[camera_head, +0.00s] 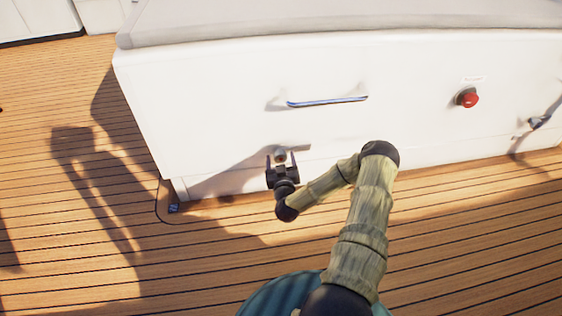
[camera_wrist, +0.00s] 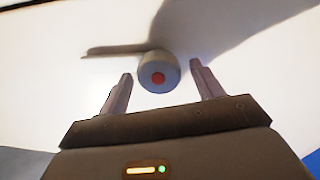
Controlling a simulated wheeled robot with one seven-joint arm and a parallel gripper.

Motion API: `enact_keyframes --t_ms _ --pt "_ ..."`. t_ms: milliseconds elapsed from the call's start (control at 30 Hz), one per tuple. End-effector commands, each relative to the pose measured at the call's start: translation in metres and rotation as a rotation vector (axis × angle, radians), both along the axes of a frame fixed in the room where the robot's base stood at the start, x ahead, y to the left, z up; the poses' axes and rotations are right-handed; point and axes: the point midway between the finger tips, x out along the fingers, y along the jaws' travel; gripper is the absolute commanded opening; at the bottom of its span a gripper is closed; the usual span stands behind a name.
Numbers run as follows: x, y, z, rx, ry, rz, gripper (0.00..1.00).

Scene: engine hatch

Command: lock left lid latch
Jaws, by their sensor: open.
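The left lid latch (camera_wrist: 158,73) is a grey round knob with a red centre on the white hatch front. In the wrist view a flat lever (camera_wrist: 112,50) reaches out from it to the left. The latch also shows in the head view (camera_head: 280,156), low on the left part of the white front. My gripper (camera_wrist: 160,90) is open and empty, with one finger on each side of the knob's lower part in the picture. I cannot tell how far the fingertips are from the knob in depth. The gripper also shows in the head view (camera_head: 280,163).
A blue and grey handle (camera_head: 327,101) sits above and right of the latch. A red button (camera_head: 467,98) and another latch (camera_head: 538,122) are further right. The white hatch box (camera_head: 210,90) stands on a wooden plank deck (camera_head: 180,270), which is open to the left.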

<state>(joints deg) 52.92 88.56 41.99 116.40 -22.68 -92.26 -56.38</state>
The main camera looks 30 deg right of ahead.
Motion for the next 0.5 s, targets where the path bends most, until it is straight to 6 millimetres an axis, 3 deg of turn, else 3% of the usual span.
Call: enact_keyframes --t_ms 167,433,500 --pt "0.015 -0.006 -0.002 0.001 0.0 0.0 0.66" --pt "0.017 -0.006 0.0 0.001 0.001 0.0 0.66" --pt "0.017 -0.006 0.0 0.001 0.001 0.0 0.56"
